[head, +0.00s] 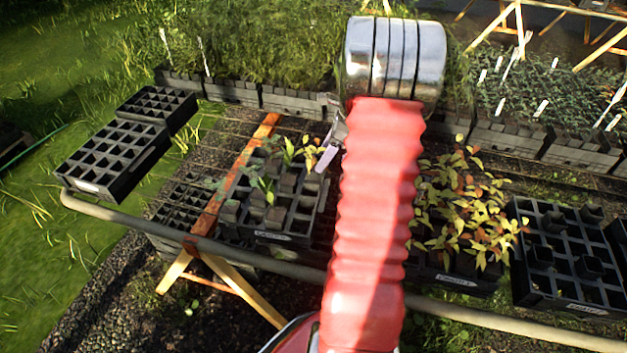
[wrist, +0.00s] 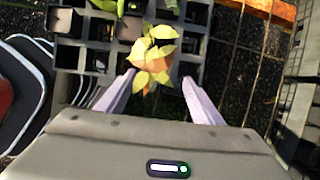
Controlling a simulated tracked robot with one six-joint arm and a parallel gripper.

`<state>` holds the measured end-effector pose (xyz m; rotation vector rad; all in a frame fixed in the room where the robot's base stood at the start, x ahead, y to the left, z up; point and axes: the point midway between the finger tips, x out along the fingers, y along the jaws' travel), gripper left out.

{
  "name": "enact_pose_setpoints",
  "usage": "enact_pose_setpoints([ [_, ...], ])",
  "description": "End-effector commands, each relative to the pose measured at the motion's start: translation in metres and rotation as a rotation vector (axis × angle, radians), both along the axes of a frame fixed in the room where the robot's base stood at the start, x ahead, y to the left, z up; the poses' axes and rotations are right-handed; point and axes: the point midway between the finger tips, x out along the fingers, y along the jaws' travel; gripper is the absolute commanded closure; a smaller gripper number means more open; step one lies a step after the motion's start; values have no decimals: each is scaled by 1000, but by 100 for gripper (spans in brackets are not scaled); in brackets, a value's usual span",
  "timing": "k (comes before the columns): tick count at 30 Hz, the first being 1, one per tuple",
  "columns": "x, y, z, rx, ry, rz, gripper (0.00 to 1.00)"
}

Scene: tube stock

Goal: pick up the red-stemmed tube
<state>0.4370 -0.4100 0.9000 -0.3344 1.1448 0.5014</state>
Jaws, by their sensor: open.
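My gripper (wrist: 157,92) is open in the wrist view, with its two pale fingers apart. A plant with yellow-green and orange leaves (wrist: 153,60) shows between and just beyond the fingertips. Its leaves hide its stem and tube, so I cannot tell whether the stem is red. In the head view the same gripper (head: 328,157) is mostly behind my red arm, beside an orange-leaved plant (head: 311,153) at the upper right of a black tray (head: 283,239). Green-leaved plants (head: 264,187) stand in other cells of this tray.
A tray dense with yellow and red-leaved plants (head: 465,200) stands to the right, partly behind my arm. A black tray with a few pots (head: 570,250) is farther right. Empty black trays (head: 112,157) sit at left. A metal rail (head: 130,212) crosses in front.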

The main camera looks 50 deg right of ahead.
Motion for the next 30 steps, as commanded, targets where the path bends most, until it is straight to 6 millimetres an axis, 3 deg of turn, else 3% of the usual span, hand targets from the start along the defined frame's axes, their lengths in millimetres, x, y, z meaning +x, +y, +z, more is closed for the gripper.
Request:
enact_pose_setpoints([
  [10, 1, 1, -3, 0, 0, 1, 39],
  [21, 16, 14, -42, 2, 1, 2, 39],
  [30, 18, 15, -47, 0, 0, 1, 39],
])
